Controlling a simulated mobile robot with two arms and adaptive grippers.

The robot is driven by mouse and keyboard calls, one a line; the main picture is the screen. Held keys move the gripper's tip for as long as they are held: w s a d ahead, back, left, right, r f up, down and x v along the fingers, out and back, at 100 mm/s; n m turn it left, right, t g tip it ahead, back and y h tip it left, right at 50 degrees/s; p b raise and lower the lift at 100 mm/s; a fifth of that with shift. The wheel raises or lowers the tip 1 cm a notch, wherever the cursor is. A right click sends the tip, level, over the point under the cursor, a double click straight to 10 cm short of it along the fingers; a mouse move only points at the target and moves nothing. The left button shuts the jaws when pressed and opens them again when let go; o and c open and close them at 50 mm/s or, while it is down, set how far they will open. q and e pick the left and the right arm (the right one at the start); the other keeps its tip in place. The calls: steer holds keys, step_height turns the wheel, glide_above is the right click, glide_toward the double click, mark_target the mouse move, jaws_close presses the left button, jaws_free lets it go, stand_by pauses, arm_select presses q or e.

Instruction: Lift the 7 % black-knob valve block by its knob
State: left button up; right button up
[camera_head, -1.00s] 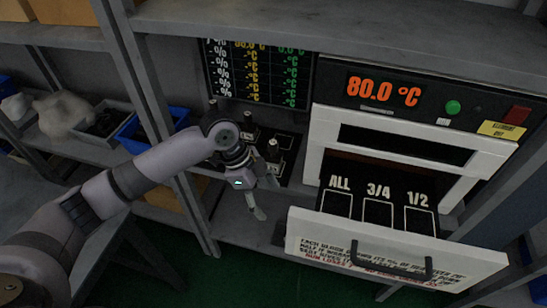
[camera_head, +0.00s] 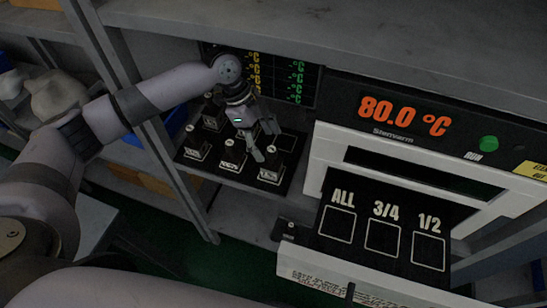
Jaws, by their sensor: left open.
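Several small dark valve blocks with upright knobs and white labels stand on a black board (camera_head: 226,178) on the shelf. In the front row I see a left block (camera_head: 194,152), a middle block (camera_head: 230,158) and a right block (camera_head: 270,174); another block (camera_head: 211,120) is behind. The labels are too small to read, so I cannot tell which is the 7 % block. My left gripper (camera_head: 265,141) is open, pointing down over the right part of the board, close above the right block. It hides part of the back row. My right gripper is not in view.
An oven with an 80.0 °C display (camera_head: 404,115) stands at right. Its open drawer (camera_head: 372,250) has squares marked ALL, 3/4 and 1/2, all empty. A shelf post (camera_head: 160,150) is left of the board. A bare outlined slot (camera_head: 287,142) is at the board's back right.

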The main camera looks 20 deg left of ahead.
mark_target(276, 163)
arm_select(q)
steer(key=x, duration=0.3)
steer(key=shift+s+d+f+p, duration=0.15)
steer(key=shift+s+d+p, duration=0.1)
steer(key=shift+p, duration=0.15)
steer(key=shift+w+f, duration=0.1)
steer(key=shift+f, duration=0.15)
steer(key=p+x, duration=0.2)
steer(key=x, duration=0.2)
steer(key=shift+f, duration=0.15)
steer(key=shift+d+f, duration=0.1)
steer(key=shift+f, duration=0.4)
steer(key=shift+c, duration=0.8)
steer(key=c, duration=1.4)
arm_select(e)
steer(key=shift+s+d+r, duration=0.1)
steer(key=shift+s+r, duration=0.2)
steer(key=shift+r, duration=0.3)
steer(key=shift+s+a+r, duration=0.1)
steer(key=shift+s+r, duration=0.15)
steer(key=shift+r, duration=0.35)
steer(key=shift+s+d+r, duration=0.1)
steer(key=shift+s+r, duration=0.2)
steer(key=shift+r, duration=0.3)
